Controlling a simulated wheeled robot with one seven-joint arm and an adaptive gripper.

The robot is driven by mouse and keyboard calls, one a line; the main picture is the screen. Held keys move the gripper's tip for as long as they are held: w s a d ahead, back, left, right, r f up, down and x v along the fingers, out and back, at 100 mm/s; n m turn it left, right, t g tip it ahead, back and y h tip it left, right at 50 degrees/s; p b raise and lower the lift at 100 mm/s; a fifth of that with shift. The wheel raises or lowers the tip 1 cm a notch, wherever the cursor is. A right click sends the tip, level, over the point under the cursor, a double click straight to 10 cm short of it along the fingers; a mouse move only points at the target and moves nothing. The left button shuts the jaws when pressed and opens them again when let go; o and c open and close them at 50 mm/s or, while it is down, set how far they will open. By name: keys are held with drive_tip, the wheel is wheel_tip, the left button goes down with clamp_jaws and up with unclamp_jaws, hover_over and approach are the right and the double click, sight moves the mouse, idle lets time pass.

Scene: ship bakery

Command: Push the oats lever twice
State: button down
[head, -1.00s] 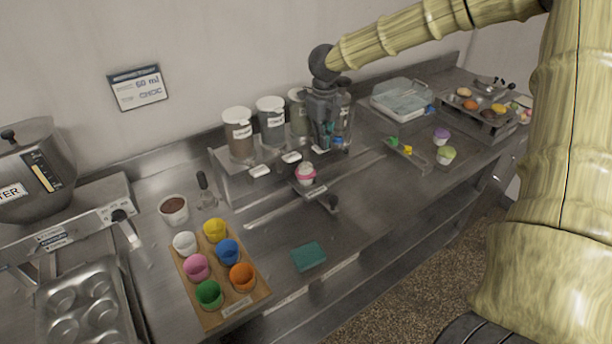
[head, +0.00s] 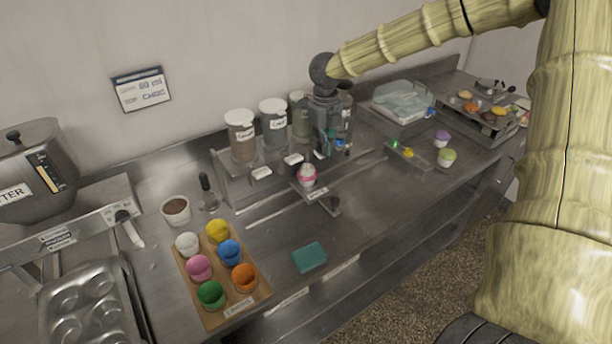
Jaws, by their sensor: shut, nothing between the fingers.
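A row of topping dispensers with white lids stands on a steel rack at the back of the counter. The labels on the left dispenser (head: 241,135) and the second one (head: 274,122) are too small to read surely. White levers (head: 261,174) stick out at the rack's front, under the left dispensers. My gripper (head: 327,155) is shut and empty, pointing down in front of the right-hand dispensers. It hides part of them and any lever there, so I cannot tell which is oats or whether I touch its lever. A pink cup with a pale top (head: 307,175) sits on the sliding carriage below.
A wooden board (head: 222,300) with several coloured cups, a brown-filled bowl (head: 176,210) and a teal cloth (head: 309,257) lie in front. A rail (head: 270,212) crosses the counter.

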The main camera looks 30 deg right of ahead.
drive_tip(key=shift+w+d+r+p, duration=0.1)
drive_tip(key=shift+w+r+p, duration=0.05)
drive_tip(key=shift+r+p, duration=0.4)
drive_tip(key=shift+w+d+r+p, duration=0.15)
drive_tip(key=shift+r+p, duration=0.15)
drive_tip(key=shift+r, duration=0.3)
drive_tip(key=shift+w+d+r+p, duration=0.1)
drive_tip(key=shift+w+r+p, duration=0.05)
drive_tip(key=shift+r+p, duration=0.4)
drive_tip(key=shift+d+f, duration=0.1)
drive_tip(key=shift+d, duration=0.05)
drive_tip(key=shift+a, duration=0.25)
drive_tip(key=shift+d+r+p, duration=0.15)
drive_tip(key=shift+r+p, duration=0.25)
drive_tip(key=shift+r, duration=0.15)
drive_tip(key=shift+r+p, duration=0.6)
drive_tip(key=shift+r, duration=0.1)
wheel_tip(320, 180, up, 4)
drive_tip(key=shift+f, duration=0.15)
